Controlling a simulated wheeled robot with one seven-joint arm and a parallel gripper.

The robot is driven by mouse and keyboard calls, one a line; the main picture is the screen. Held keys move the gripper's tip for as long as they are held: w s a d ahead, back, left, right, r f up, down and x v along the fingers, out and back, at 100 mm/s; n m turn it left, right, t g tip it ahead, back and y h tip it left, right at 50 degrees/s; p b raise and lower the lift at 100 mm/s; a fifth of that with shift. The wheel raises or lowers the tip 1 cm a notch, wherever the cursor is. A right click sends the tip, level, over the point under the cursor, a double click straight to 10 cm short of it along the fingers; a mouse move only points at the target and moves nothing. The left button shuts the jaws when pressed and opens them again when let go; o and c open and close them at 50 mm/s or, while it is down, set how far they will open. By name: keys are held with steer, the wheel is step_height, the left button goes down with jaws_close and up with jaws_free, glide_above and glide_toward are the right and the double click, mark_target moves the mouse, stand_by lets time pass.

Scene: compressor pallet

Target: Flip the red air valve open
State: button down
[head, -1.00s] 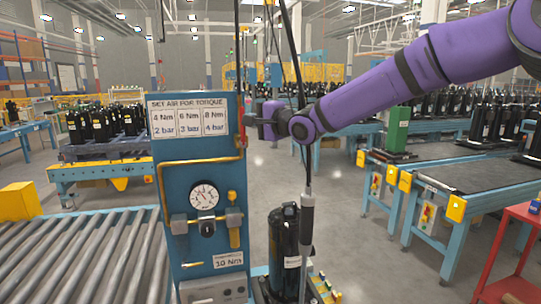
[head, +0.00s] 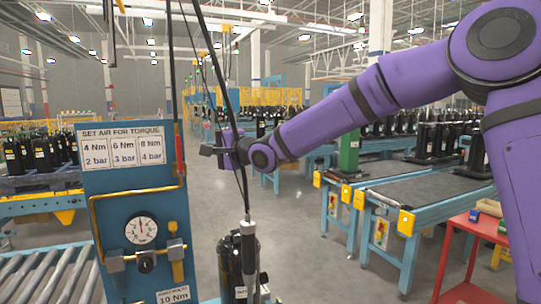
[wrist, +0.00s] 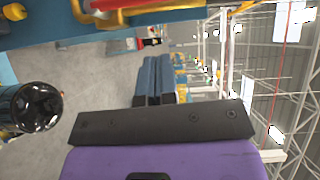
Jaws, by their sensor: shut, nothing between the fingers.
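The red air valve (head: 180,161) is a small upright red lever at the right edge of the blue panel (head: 135,205), at the top of the yellow pipe. In the wrist view the yellow pipe (wrist: 135,14) and a red part show at the top edge, cut off by the frame. My gripper (head: 206,150) is shut and empty, just right of the valve in the head view, with a small gap between them. The lever's exact angle is hard to tell.
A pressure gauge (head: 141,229) sits on the panel below the valve. A black compressor (head: 230,265) stands behind the tool. A red cart (head: 478,228) is at the right.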

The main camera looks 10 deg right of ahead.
steer(key=v, duration=1.7)
steer(key=shift+f, duration=0.3)
steer(key=shift+s+d, duration=0.1)
steer(key=s+d+f+n+t+h, duration=0.1)
steer(key=s+d+h, duration=0.3)
steer(key=d+h, duration=0.35)
steer(key=s+d+f+n+h, duration=0.1)
steer(key=s+d+h, duration=0.3)
steer(key=d+h, duration=0.3)
steer(key=s+d+f+n+g, duration=0.1)
steer(key=s+d+n+g, duration=0.1)
steer(key=s, duration=0.5)
steer(key=s+d+f+n+g, duration=0.1)
steer(key=s+d+f+g, duration=0.1)
steer(key=s, duration=0.5)
steer(key=s+d+f+n+g+y, duration=0.1)
steer(key=s+d+f+n+g, duration=0.1)
steer(key=s, duration=0.6)
steer(key=shift+d+f+n+g, duration=0.25)
steer(key=shift+d+g, duration=0.35)
steer(key=shift+d, duration=0.45)
